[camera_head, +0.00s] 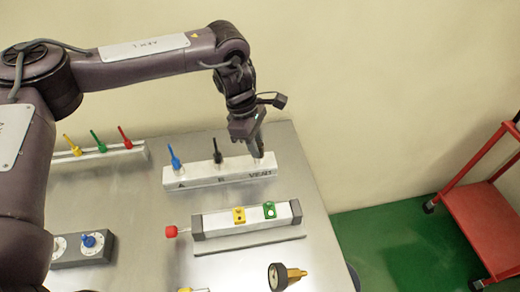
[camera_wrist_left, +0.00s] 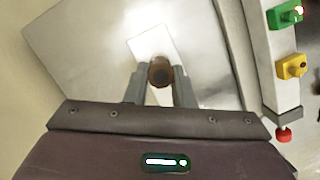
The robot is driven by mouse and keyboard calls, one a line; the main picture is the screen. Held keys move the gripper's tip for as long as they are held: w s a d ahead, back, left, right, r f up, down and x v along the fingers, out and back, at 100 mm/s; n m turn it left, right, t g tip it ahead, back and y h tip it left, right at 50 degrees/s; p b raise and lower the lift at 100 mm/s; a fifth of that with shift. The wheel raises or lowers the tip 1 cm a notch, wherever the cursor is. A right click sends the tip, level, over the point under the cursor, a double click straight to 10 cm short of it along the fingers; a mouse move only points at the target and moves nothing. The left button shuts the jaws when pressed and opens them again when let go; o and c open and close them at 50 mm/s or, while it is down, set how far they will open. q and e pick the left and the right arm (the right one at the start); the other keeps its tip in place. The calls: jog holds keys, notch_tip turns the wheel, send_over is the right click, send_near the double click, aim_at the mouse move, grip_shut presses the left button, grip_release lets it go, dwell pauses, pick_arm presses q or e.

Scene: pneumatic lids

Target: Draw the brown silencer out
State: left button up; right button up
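The brown silencer (camera_wrist_left: 160,73) shows end-on in the left wrist view, between the two grey fingers of my left gripper (camera_head: 257,155). The fingers appear to touch it on both sides, so the gripper looks shut on it. In the head view the gripper points down at the VENT end of the white valve block (camera_head: 205,182) and hides the silencer. I cannot tell whether the silencer is still seated in its port. A blue fitting (camera_head: 174,157) and a black fitting (camera_head: 217,151) stand upright on the block's A and E ports. My right gripper is not in view.
In front lies a grey-ended bar (camera_head: 220,223) with yellow and green pieces and a red knob (camera_head: 171,232). A brass-stemmed gauge (camera_head: 284,277) is near the front. A rack with yellow, green and red fittings (camera_head: 97,140) stands left. A red cart (camera_head: 485,215) is at right.

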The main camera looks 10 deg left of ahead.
aim_at(259, 145)
pick_arm(q)
grip_shut()
jog(key=shift+r, duration=0.1)
jog(key=shift+r, duration=0.1)
jog(key=shift+r+p, duration=0.3)
jog(key=shift+p, duration=0.05)
jog(key=shift+r+p, duration=0.75)
jog(key=shift+r, duration=0.4)
